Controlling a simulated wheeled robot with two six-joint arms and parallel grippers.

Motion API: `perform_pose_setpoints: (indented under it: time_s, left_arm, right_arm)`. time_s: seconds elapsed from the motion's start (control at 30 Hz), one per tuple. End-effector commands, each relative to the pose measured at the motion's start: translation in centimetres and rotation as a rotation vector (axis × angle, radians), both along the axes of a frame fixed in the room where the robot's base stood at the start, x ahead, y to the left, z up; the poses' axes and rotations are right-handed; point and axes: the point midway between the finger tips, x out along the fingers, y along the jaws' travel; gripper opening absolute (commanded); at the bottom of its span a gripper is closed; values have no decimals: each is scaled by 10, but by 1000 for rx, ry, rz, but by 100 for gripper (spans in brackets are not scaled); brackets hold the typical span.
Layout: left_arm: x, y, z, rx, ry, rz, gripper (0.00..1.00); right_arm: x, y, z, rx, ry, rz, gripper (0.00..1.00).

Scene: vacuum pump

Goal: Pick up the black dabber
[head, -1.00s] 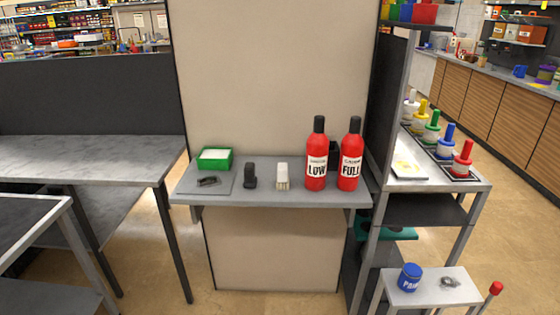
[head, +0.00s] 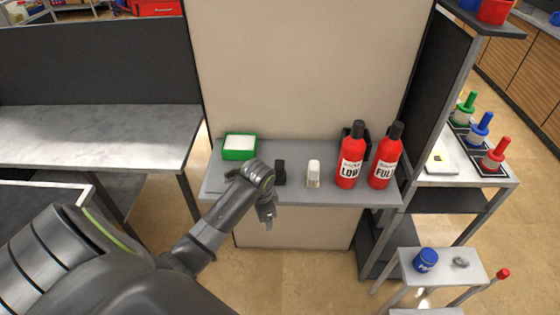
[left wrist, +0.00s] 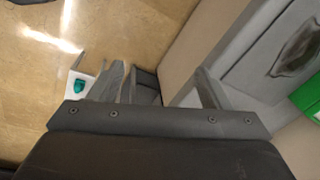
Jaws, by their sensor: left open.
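The black dabber (head: 280,173) stands upright on the grey wall shelf (head: 340,197), left of a white-topped one. My left gripper (head: 266,213) is in front of the shelf's front edge, below and a little left of the black dabber, and apart from it. In the left wrist view the fingers of my left gripper (left wrist: 163,82) are spread with nothing between them. The black dabber cannot be made out in that view. My right gripper is not in view.
A green box (head: 239,147) with white contents is at the shelf's left end. The white-topped dabber (head: 313,174) and two red bottles, LOW (head: 350,160) and FULL (head: 386,160), stand to the right. A small stand with a blue paint can (head: 426,260) is at lower right.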

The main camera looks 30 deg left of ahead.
Motion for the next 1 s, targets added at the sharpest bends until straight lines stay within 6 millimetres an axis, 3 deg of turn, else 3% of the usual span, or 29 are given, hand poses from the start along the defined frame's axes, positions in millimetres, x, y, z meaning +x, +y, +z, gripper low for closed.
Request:
perform_pose_setpoints:
  time_s: [0.03,0.1,0.4,0.53,0.73,1.0]
  left_arm:
    - [17,2,32,11,1,-46,71]
    - [35,5,55,17,25,-108,71]
    - [120,26,143,-3,111,-325,71]
    - [140,32,174,-25,129,-387,71]
    - [151,35,193,-43,141,-428,71]
    - [152,35,171,-43,140,-430,71]
  right_arm:
    - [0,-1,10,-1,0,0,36]
    - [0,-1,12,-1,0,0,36]
    - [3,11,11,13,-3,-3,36]
    - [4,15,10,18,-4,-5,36]
    - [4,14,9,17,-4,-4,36]
    - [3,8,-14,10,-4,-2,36]
